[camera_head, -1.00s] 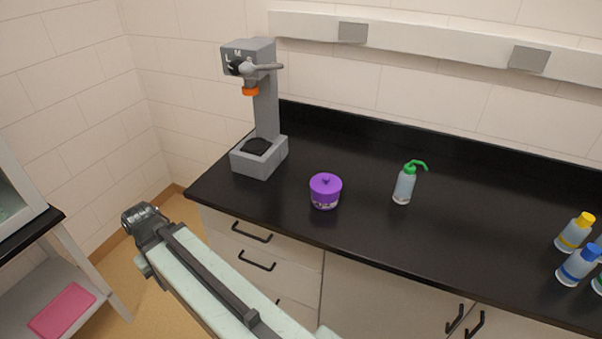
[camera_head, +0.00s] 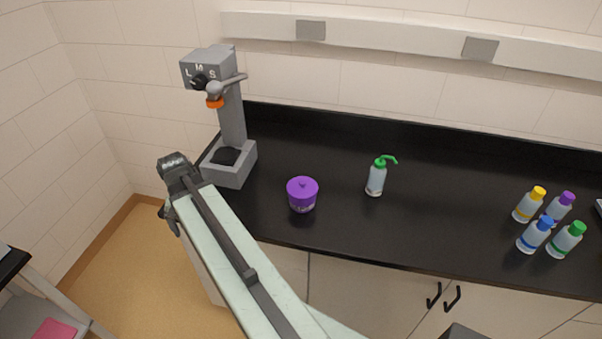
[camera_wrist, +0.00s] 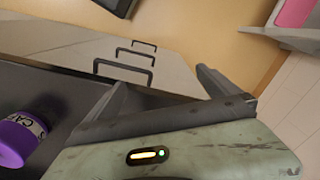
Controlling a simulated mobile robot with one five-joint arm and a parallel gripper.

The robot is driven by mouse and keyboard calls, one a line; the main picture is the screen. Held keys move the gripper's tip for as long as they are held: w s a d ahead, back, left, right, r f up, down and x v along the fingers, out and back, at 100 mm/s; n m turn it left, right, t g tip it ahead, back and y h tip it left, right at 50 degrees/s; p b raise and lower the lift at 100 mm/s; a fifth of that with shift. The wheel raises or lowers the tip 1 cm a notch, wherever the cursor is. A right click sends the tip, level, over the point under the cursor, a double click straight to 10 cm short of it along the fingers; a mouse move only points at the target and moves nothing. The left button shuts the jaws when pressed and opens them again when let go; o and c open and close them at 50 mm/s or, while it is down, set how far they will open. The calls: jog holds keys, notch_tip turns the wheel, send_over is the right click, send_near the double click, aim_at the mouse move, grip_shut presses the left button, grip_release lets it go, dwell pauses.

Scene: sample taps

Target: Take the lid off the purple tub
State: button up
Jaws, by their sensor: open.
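The purple tub (camera_head: 302,204) stands upright on the black counter, with its purple knobbed lid (camera_head: 302,187) on top. In the wrist view the tub's labelled side (camera_wrist: 33,124) and the purple lid (camera_wrist: 14,147) show at the lower left, partly cut off by the frame edge. My gripper (camera_wrist: 160,90) is open and empty, its two dark fingers apart. The tub lies off to the left of the fingers, not between them. In the head view my arm reaches to the counter's left end, left of the tub, and the fingers are mostly hidden.
A grey dispenser stand (camera_head: 228,120) with a lever stands behind and left of the tub. A green-topped wash bottle (camera_head: 376,180) is to its right. Several capped bottles (camera_head: 535,235) stand far right. The counter (camera_head: 420,225) between is clear. Drawer handles (camera_wrist: 123,69) show in the wrist view.

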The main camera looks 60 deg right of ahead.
jog(key=s+d+r+m+p, duration=0.3)
jog(key=s+d+r+m, duration=0.1)
jog(key=d, duration=0.4)
jog(key=s+d+r+m+p, duration=0.3)
jog(key=s+d+r, duration=0.15)
jog(key=d, duration=0.35)
notch_tip(320, 180, up, 5)
jog(key=m+p, duration=0.4)
jog(key=m, duration=0.3)
send_over(301, 182)
jog(key=shift+w+f, duration=0.15)
jog(key=shift+f, duration=0.05)
jog(key=shift+s+d+m, duration=0.1)
jog(key=shift+s+m, duration=0.1)
jog(key=shift+m, duration=0.1)
notch_tip(301, 182, down, 8)
jog(key=b, duration=0.8)
jog(key=shift+f, duration=0.25)
jog(key=shift+r, duration=0.2)
jog(key=c, duration=1)
